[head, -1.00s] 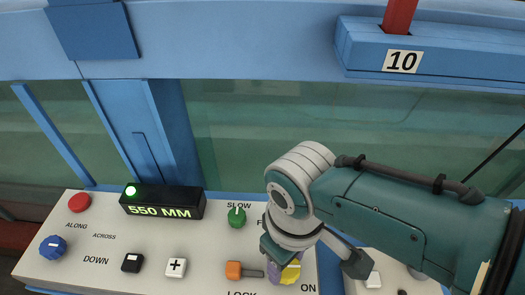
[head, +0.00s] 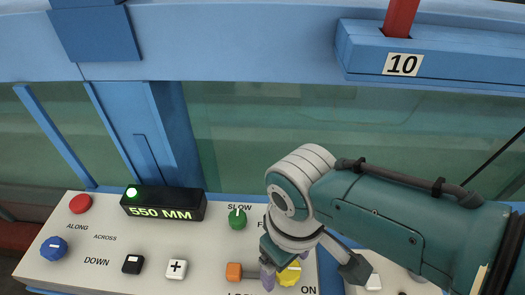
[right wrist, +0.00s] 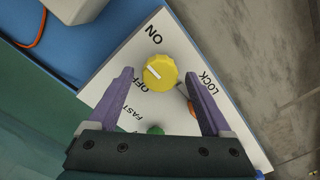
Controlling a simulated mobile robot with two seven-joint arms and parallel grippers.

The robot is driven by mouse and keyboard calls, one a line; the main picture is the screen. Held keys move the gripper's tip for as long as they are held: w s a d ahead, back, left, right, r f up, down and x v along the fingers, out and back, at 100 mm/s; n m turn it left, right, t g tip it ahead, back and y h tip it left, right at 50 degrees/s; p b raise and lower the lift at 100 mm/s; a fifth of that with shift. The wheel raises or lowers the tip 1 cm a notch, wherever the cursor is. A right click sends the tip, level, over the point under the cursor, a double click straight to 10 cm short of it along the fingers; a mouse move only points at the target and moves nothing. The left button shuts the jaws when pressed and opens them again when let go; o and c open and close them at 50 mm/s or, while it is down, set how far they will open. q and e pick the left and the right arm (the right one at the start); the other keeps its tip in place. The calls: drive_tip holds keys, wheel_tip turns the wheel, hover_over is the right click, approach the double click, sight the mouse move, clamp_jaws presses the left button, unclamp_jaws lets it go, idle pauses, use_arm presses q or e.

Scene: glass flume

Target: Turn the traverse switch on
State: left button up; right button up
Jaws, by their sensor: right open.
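The yellow knob (head: 290,273), with ON printed beside it, is at the right end of the white control panel (head: 110,232). In the right wrist view the yellow knob (right wrist: 161,70) has a short white mark on its left side and lies between the ON and OFF labels. My right gripper (right wrist: 156,80) is open, its two purple fingers on either side of the knob; contact cannot be told. In the head view my right gripper (head: 268,276) shows one purple finger just left of the knob, and its arm hides part of the panel. My left gripper is out of view.
An orange lock lever (head: 234,271) is close left of the right gripper. A green knob (head: 237,219), a black display (head: 163,204) reading 550 MM, a red button (head: 80,203) and a blue knob (head: 54,249) are on the panel. Glass and blue frame stand behind.

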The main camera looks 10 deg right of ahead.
wheel_tip(320, 180, up, 10)
drive_tip(key=p, duration=0.4)
idle(0.5)
